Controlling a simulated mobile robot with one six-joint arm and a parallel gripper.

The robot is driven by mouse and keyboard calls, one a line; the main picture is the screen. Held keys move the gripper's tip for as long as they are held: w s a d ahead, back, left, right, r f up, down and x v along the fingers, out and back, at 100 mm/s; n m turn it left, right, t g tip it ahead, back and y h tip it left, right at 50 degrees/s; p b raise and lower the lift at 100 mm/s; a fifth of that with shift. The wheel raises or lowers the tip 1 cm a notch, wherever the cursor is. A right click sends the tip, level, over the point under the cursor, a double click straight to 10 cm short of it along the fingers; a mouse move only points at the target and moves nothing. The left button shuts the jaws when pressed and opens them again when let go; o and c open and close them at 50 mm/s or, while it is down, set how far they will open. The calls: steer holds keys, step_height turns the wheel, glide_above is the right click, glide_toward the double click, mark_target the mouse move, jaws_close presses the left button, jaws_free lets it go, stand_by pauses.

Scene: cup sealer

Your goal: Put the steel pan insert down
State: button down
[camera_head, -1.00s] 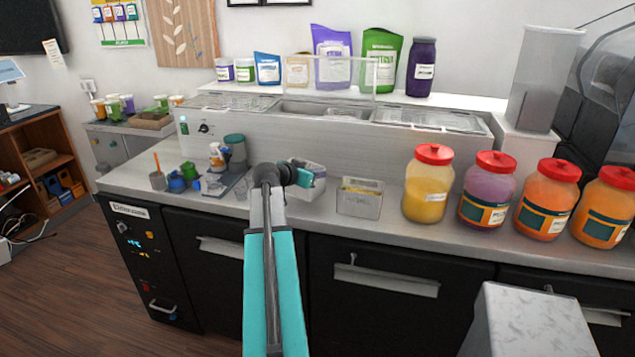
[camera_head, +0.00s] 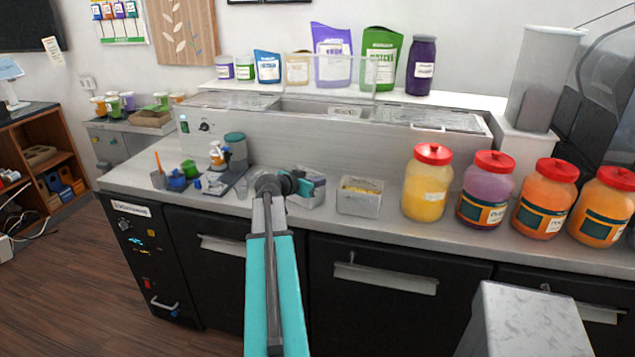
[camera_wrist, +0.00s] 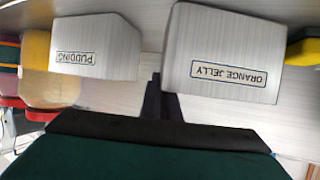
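The steel pan insert labelled ORANGE JELLY (camera_wrist: 228,50) shows upside down in the wrist view. In the head view its pale wall (camera_head: 312,199) shows low over the counter, partly hidden behind my arm. My gripper (camera_wrist: 162,96) has its dark fingers close together at one side wall. One finger is outside it, and the other goes out of sight behind the rim. It looks shut on that wall. Whether the base touches the counter is hard to tell. A second insert labelled PUDDING (camera_wrist: 95,45) stands beside it, also seen in the head view (camera_head: 358,204), with a gap between.
Several red-lidded jars, starting with a yellow one (camera_head: 426,187), stand to the right. A grey tray (camera_head: 226,184) with bottles and small cups is to the left. The long steel topping unit (camera_head: 330,146) closes off the back. The counter's front edge is close.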

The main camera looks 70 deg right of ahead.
steer(key=shift+f, duration=0.1)
steer(key=c, duration=2)
jaws_free()
steer(key=shift+r, duration=0.2)
steer(key=shift+w+a, duration=0.1)
steer(key=shift+a, duration=0.25)
steer(key=b+v, duration=0.3)
steer(key=v, duration=0.8)
steer(key=shift+w+a+r, duration=0.1)
